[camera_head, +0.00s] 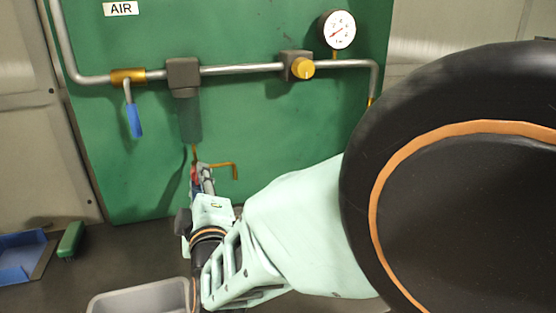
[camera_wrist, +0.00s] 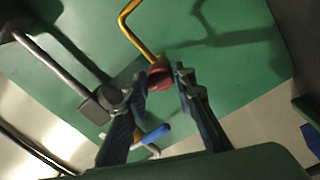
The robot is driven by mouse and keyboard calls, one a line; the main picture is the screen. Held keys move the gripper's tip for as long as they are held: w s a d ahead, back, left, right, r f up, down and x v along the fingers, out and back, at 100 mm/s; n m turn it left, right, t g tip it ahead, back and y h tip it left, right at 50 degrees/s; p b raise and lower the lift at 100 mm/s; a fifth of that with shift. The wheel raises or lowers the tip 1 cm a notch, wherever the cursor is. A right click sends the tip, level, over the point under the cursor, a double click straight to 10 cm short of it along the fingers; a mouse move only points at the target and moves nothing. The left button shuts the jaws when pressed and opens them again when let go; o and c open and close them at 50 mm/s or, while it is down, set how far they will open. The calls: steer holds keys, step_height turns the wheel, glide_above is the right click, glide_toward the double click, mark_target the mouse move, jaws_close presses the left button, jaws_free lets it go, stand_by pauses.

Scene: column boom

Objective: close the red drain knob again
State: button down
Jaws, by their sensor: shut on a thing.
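The red drain knob (camera_wrist: 160,76) sits between the two fingertips of my gripper (camera_wrist: 158,88) in the wrist view, and the fingers are shut on it. In the head view the red knob (camera_head: 194,173) shows only as a small patch, mostly hidden by my gripper (camera_head: 199,176). The knob is below the dark filter bowl (camera_head: 189,118) on the air line. Whether the drain is open or closed cannot be told from these frames.
A grey pipe (camera_head: 238,69) with a blue-handled valve (camera_head: 134,119), a yellow knob (camera_head: 303,68) and a gauge (camera_head: 338,29) runs across the green panel (camera_head: 240,120). A brass bent tube (camera_head: 235,170) is close beside my gripper. A grey bin (camera_head: 135,300), green brush (camera_head: 71,240) and blue tray (camera_head: 20,257) lie below.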

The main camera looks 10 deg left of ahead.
steer(key=shift+n, duration=1.7)
steer(key=c, duration=1.6)
jaws_free()
steer(key=shift+s, duration=0.1)
steer(key=v, duration=0.7)
steer(key=shift+s+d, duration=0.15)
steer(key=shift+r, duration=0.1)
